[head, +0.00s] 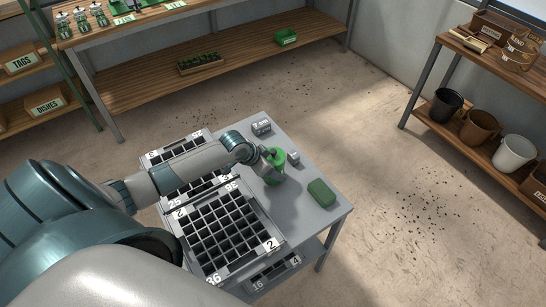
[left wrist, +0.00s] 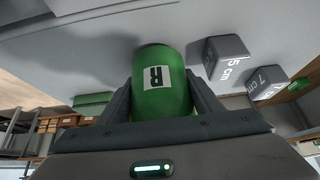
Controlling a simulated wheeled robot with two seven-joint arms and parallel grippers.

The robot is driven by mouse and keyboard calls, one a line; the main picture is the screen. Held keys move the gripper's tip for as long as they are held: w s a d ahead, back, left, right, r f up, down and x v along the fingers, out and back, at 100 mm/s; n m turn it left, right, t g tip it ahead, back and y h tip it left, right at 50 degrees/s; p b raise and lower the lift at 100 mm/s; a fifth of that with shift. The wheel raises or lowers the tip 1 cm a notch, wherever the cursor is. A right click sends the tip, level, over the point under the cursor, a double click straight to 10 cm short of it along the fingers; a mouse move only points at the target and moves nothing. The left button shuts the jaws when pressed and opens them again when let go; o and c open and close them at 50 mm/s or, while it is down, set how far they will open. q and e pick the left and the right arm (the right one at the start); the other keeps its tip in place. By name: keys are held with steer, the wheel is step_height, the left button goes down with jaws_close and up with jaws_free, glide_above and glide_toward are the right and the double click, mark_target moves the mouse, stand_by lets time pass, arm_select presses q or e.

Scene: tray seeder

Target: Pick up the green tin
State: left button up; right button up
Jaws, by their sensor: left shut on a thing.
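The green tin (head: 279,156) stands on the small grey table, partly covered by my left gripper (head: 268,155), which reaches it from the left. The tin's base appears at or very near the tabletop; I cannot tell if there is a gap. My right gripper is not in view.
On the grey table (head: 322,223) are seed trays (head: 277,247) at the left, a green block (head: 321,193), and grey blocks marked 5 cm (left wrist: 226,58) and 7 cm (left wrist: 267,83) near the tin. Shelves stand behind, and a pot rack (head: 468,118) is at the right.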

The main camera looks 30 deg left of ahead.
mark_target(273, 163)
arm_select(q)
steer(key=shift+r+b, duration=0.3)
steer(key=shift+r, duration=0.5)
step_height(273, 163, up, 2)
steer(key=shift+s+b, duration=0.1)
steer(key=shift+b, duration=0.25)
steer(key=s+d+r+b, duration=0.2)
steer(key=s+d+r, duration=0.2)
steer(key=s, duration=0.6)
step_height(273, 163, up, 3)
steer(key=shift+s+d+f, duration=0.1)
steer(key=shift+s+d, duration=0.1)
steer(key=shift+s, duration=0.1)
steer(key=shift+w, duration=0.1)
steer(key=w+d+r+n+y+b, duration=0.1)
steer(key=w+d+r+n, duration=0.1)
steer(key=d+r, duration=0.3)
steer(key=w+d+r+n+y+b, duration=0.1)
steer(key=w+d+r, duration=0.4)
steer(key=r, duration=0.6)
steer(key=shift+w+d+r+n+t+y, duration=0.25)
steer(key=shift+d+r+n+t+y, duration=0.05)
steer(key=shift+d+n, duration=0.45)
